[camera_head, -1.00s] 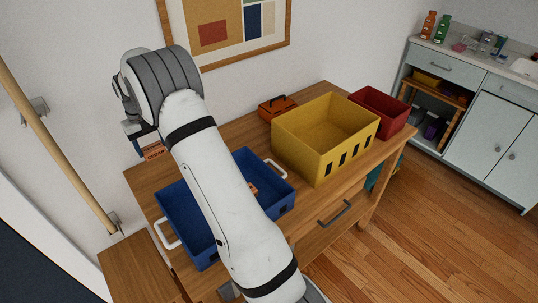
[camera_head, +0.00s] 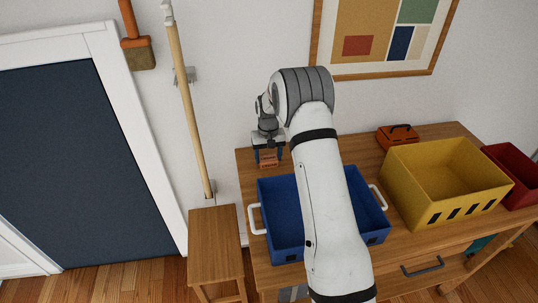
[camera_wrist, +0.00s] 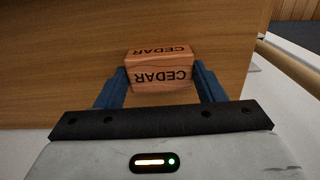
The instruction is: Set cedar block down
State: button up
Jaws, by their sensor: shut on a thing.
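The cedar block (camera_wrist: 160,76) is a small reddish-brown wooden block with the word CEDAR on two faces, upside down in the wrist view. My gripper (camera_wrist: 162,84) is shut on it, with a blue finger on each side. In the head view my gripper (camera_head: 268,157) points down with the block (camera_head: 268,160) between its fingers, over the back left of the wooden desk (camera_head: 250,172). The block is behind the blue crate (camera_head: 281,225), outside it. I cannot tell whether the block touches the desk top.
My arm hides part of the blue crate. A yellow crate (camera_head: 446,181), a red crate (camera_head: 513,168) and an orange case (camera_head: 397,137) stand to the right. A wooden stool (camera_head: 215,245) and a pole (camera_head: 184,110) are at the left. The wall is close behind.

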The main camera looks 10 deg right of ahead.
jog(key=o, duration=0.9)
jog(key=shift+f, duration=0.1)
jog(key=shift+o, duration=0.2)
